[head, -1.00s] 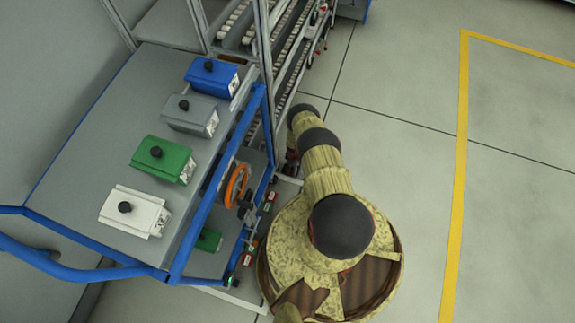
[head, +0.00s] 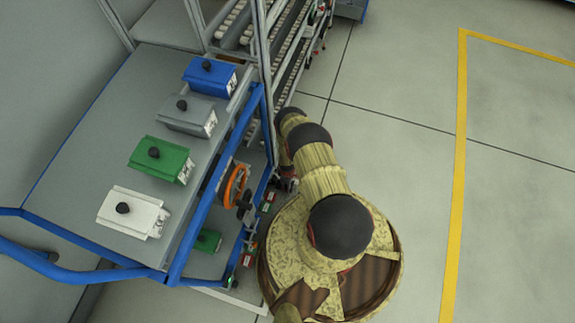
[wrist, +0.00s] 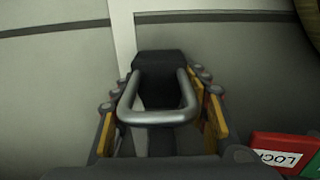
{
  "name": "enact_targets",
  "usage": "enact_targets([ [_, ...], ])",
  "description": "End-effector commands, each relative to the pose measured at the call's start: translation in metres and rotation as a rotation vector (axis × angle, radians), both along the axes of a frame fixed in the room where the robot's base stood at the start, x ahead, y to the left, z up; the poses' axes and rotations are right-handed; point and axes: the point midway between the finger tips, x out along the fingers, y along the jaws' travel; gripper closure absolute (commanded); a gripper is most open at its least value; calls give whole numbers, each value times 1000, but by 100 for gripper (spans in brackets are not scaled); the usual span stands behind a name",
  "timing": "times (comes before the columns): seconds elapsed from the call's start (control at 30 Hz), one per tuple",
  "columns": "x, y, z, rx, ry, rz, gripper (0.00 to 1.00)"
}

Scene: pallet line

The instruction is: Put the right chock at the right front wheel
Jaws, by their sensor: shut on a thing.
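The chock (wrist: 158,70) is a black block with a grey metal loop handle, seen in the middle of the wrist view. My gripper (wrist: 160,108) is shut on it, with the handle between its orange-and-grey fingers. Pale floor with a white stripe shows beyond the chock; I cannot tell its exact height. In the head view, my arm hides most of the gripper and the chock beside the blue cart (head: 222,174). The right front wheel is not clearly visible in either view.
A red and green LOCK pedal (wrist: 285,153) is close at the lower right of the wrist view. Floor right of my base is clear to a yellow line (head: 460,160).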

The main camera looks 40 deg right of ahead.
Motion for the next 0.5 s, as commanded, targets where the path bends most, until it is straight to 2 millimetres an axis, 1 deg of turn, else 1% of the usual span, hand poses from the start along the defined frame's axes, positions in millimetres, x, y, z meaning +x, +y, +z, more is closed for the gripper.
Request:
enact_targets([
  [0.13,1,-1,1,0,-1,0,88],
  [0.27,0,0,-2,0,0,-1,88],
  [0.3,0,0,-2,0,0,-1,53],
  [0.5,0,0,-2,0,0,0,42],
])
